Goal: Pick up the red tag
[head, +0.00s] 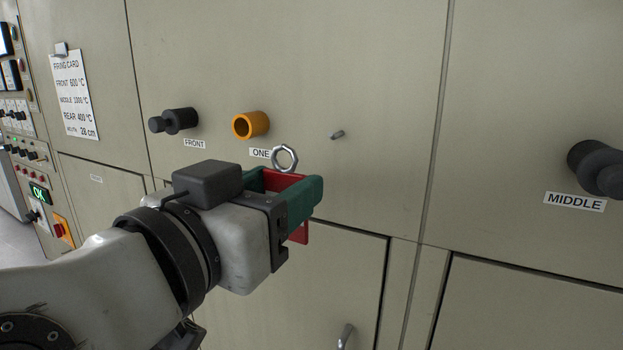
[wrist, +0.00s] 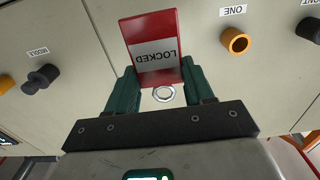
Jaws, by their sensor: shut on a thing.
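The red tag (wrist: 153,50) reads "LOCKED", upside down in the wrist view, with a metal ring (wrist: 163,94) at its eyelet end. My gripper (head: 286,186) is shut on the tag, with one green finger on each side. In the head view the ring (head: 284,158) stands above the fingers and the red tag (head: 300,233) shows below them; the fingers hide its middle. The ring is apart from the small metal peg (head: 337,134) to its right on the furnace wall.
An orange tube (head: 250,124) above the label "ONE" and a black fitting (head: 174,121) marked "FRONT" stick out nearby. Another black fitting (head: 598,168), marked "MIDDLE", juts out at the right. A firing card (head: 74,96) and control panel (head: 22,130) are at the left.

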